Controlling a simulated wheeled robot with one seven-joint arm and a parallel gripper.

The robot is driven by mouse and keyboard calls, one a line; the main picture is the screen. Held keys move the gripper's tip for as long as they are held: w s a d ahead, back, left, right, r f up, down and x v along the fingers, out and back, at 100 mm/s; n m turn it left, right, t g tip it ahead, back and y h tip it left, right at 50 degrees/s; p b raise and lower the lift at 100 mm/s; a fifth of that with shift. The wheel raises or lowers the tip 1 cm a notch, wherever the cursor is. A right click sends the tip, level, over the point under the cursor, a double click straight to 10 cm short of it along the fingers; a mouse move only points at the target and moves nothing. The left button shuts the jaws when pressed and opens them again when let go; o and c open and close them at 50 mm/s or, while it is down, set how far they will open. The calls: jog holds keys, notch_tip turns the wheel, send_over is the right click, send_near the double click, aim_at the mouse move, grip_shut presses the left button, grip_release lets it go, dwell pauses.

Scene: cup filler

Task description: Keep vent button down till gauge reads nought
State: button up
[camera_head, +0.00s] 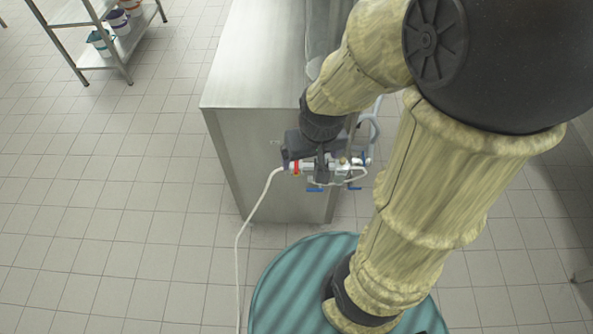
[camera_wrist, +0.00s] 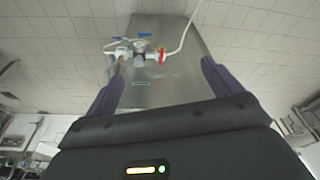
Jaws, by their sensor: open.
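A pipe assembly (camera_head: 328,168) with a red ring and blue handles is at the front of the steel cabinet. In the wrist view, the assembly (camera_wrist: 138,53) shows between and beyond my fingertips, with the red ring (camera_wrist: 162,56) at its right. A small round part in its middle may be the gauge; no reading can be made out. I cannot pick out the vent button for sure. My gripper (camera_wrist: 162,64) is open, its two purple fingers wide apart with nothing between them. In the head view my wrist hides part of the assembly and most of my gripper.
The steel cabinet (camera_head: 250,88) stands behind the assembly. A pale hose (camera_head: 241,230) runs from the assembly's left end down to the floor. A metal shelf (camera_head: 101,62) with tubs is at the upper left. The tiled floor (camera_head: 120,215) at the left is clear.

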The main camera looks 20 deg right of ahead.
dwell(0.4)
grip_shut()
dwell(1.5)
